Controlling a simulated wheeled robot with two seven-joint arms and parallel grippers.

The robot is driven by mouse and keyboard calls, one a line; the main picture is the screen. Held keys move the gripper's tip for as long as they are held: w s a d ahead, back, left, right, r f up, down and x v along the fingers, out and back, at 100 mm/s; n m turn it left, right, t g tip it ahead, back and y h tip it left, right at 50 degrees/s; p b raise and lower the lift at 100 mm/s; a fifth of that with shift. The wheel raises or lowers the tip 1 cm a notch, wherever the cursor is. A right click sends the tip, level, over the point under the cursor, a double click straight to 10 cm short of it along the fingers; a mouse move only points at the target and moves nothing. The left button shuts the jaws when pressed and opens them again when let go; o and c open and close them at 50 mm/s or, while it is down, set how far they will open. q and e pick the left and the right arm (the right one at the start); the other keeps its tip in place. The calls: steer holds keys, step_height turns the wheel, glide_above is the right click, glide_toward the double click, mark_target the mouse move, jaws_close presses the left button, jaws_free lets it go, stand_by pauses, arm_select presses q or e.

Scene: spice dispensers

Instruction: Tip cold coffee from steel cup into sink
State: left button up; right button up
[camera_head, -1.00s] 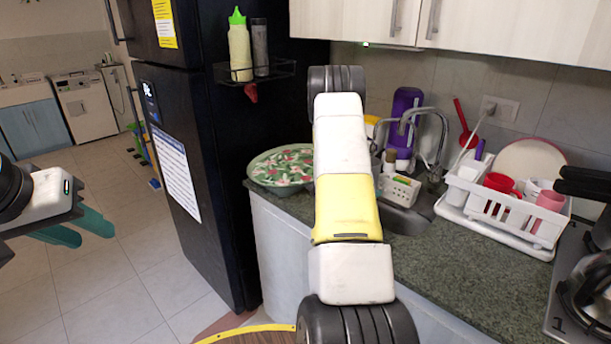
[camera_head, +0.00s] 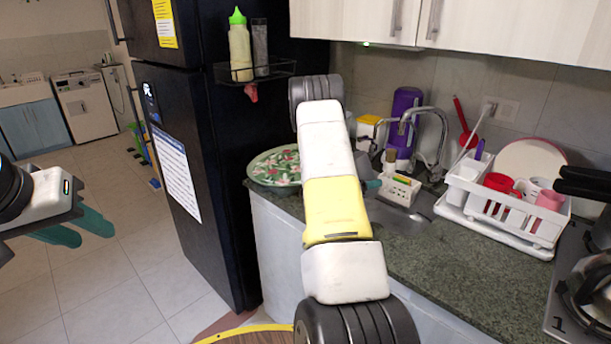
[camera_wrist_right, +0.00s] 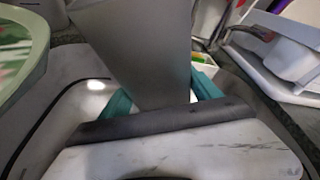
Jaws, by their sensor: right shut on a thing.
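The grey steel cup (camera_wrist_right: 150,50) fills the middle of the right wrist view. My right gripper (camera_wrist_right: 160,98) has its teal fingers shut on it. The cup looks tilted, and its inside and any coffee are hidden. My left gripper (camera_head: 82,233) is empty and open at the left, over the floor, far from the sink.
A green patterned plate (camera_head: 272,165) sits on the counter left of the sink. The faucet (camera_head: 443,135), a purple bottle (camera_head: 402,125) and a white caddy (camera_head: 400,190) crowd the back. A white dish rack (camera_head: 500,205) stands right. Counter in front of the rack is clear.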

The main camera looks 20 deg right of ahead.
mark_target(366, 166)
steer(key=shift+w+a+r+n+h, duration=0.1)
steer(key=shift+w+r+n+h, duration=0.1)
steer(key=shift+r+n, duration=0.15)
steer(key=shift+w+a+r+n+h, duration=0.1)
steer(key=shift+r+n+h, duration=0.1)
steer(key=shift+r+n, duration=0.15)
steer(key=shift+s+d+r+n+h, duration=0.15)
steer(key=shift+s+r+n+h, duration=0.1)
steer(key=shift+r+n+h, duration=0.4)
steer(key=shift+s+d+r+n+h, duration=0.15)
steer(key=shift+r+n+h, duration=0.15)
steer(key=shift+r+n, duration=0.5)
steer(key=shift+s+d+r+n+h, duration=0.15)
steer(key=shift+r+n+h, duration=0.1)
steer(key=shift+r+n, duration=0.5)
steer(key=shift+r+n+h, duration=0.4)
steer(key=shift+r+n, duration=0.4)
steer(key=shift+r, duration=0.35)
steer(key=shift+w+a+r+n+t+h, duration=0.4)
steer(key=shift+w+a+r+n, duration=0.2)
steer(key=shift+r+n, duration=0.25)
stand_by(0.6)
steer(key=shift+w+a+r+n+t+h, duration=0.2)
steer(key=shift+r+n+t, duration=0.1)
steer(key=shift+r+n, duration=0.45)
steer(key=shift+w+a+r+n+t+h, duration=0.15)
steer(key=shift+r+n+t, duration=0.25)
steer(key=shift+n, duration=0.5)
stand_by(0.7)
